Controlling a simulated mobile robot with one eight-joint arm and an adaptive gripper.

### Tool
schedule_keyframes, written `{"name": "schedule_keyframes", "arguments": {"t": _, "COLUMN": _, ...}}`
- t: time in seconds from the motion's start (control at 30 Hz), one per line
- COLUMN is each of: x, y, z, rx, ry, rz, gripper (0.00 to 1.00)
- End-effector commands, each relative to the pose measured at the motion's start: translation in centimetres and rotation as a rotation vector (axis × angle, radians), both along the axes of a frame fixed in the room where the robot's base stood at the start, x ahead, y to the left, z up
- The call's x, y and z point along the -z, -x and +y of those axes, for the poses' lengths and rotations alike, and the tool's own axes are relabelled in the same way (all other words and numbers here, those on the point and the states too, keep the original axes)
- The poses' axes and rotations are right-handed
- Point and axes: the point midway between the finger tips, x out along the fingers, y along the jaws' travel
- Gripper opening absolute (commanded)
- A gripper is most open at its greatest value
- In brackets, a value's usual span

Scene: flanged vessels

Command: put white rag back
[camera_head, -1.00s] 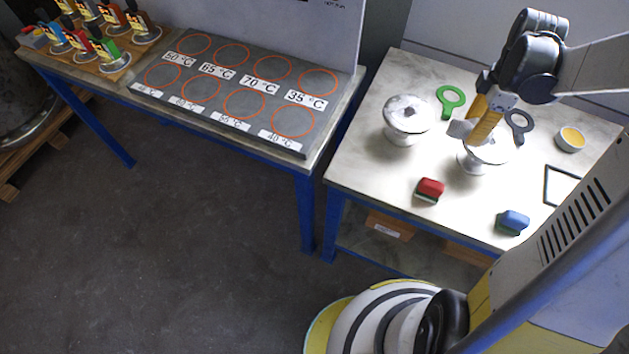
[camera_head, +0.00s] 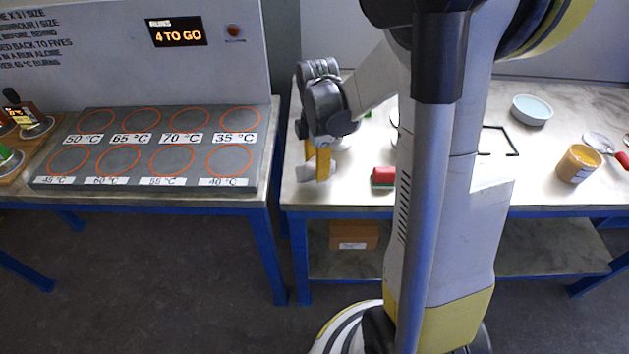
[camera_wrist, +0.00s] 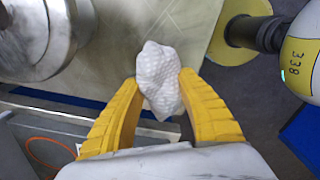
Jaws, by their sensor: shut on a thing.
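The white rag (camera_wrist: 158,80) is a crumpled, dimpled white cloth, pinched between the two yellow fingers of my gripper (camera_wrist: 160,84) in the wrist view. The gripper is shut on the rag. Whether the rag touches the tabletop cannot be told. A shiny metal vessel (camera_wrist: 40,45) stands at the upper left of the wrist view. In the head view my arm hides much of the table.
Farther right are a black frame (camera_head: 512,143), a pale bowl (camera_head: 532,110) and a yellow jar (camera_head: 578,163). The grey plate (camera_head: 205,165) with orange rings lies on the left table.

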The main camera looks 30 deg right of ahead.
Motion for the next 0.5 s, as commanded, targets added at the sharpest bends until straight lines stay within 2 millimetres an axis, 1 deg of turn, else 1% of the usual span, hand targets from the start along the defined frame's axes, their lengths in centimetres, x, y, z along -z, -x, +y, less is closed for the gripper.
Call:
{"name": "schedule_keyframes", "arguments": {"t": 0.13, "x": 1.0, "y": -0.1, "z": 0.3, "rx": 0.0, "ry": 0.0, "rz": 0.0, "gripper": 0.06}}
{"name": "schedule_keyframes", "arguments": {"t": 0.33, "x": 4.1, "y": -0.1, "z": 0.3, "rx": 0.001, "ry": 0.0, "rz": 0.0, "gripper": 0.06}}
{"name": "schedule_keyframes", "arguments": {"t": 0.4, "x": 4.4, "y": -0.1, "z": 0.3, "rx": 0.001, "ry": 0.0, "rz": 0.0, "gripper": 0.06}}
{"name": "schedule_keyframes", "arguments": {"t": 0.5, "x": 4.2, "y": -0.1, "z": 0.3, "rx": 0.001, "ry": 0.0, "rz": 0.0, "gripper": 0.06}}
